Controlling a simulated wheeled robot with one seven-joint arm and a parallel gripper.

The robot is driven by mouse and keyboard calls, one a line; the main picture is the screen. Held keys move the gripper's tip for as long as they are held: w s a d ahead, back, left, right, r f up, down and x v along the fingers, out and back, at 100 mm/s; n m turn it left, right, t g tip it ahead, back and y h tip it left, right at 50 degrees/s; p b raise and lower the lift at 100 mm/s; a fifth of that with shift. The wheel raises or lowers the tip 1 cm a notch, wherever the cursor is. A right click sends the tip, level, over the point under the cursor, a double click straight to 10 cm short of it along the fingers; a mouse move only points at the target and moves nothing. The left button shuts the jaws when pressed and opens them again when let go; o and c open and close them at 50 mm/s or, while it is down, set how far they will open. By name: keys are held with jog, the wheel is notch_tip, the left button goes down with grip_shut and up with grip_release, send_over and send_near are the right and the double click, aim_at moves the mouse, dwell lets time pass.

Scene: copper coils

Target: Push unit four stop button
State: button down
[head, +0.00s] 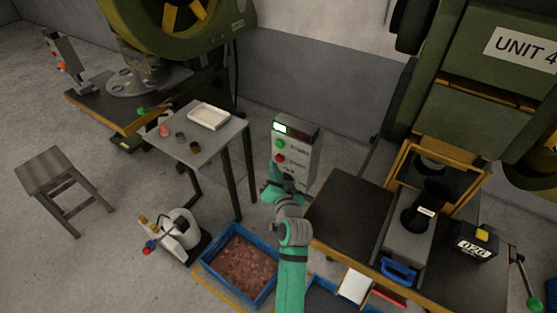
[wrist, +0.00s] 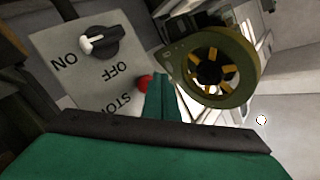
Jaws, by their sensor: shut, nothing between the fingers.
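A grey control box (head: 308,150) stands on the floor by the wall, with a lit display, a green button (head: 279,143) and a red stop button (head: 279,158) on its front. My gripper (head: 275,175) is shut and empty, just below the red button in the head view. In the wrist view the red button (wrist: 144,83) shows right beside my fingertips (wrist: 161,78), near upside-down STOP lettering. Whether they touch cannot be told. A black ON/OFF knob (wrist: 102,43) sits on the same panel. The UNIT 4 sign (head: 522,47) is on the green press at right.
A small metal table (head: 222,135) with a white tray stands left of the box. A blue crate (head: 213,270) of copper-coloured pieces lies on the floor below. A dark workbench (head: 345,205) with a grey device is close at right. A stool (head: 50,170) stands far left.

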jog(key=shift+w+d, duration=0.2)
jog(key=shift+d, duration=0.05)
jog(key=shift+w+d, duration=0.35)
jog(key=shift+w, duration=0.15)
dwell(1.3)
jog(key=shift+s+a, duration=0.1)
jog(key=shift+s, duration=0.05)
jog(key=shift+s+a, duration=0.4)
jog(key=shift+s, duration=0.25)
jog(key=shift+a, duration=0.15)
jog(key=shift+s+a, duration=0.7)
jog(key=shift+s, duration=0.35)
jog(key=shift+s+a, duration=0.7)
jog(key=shift+s, duration=0.3)
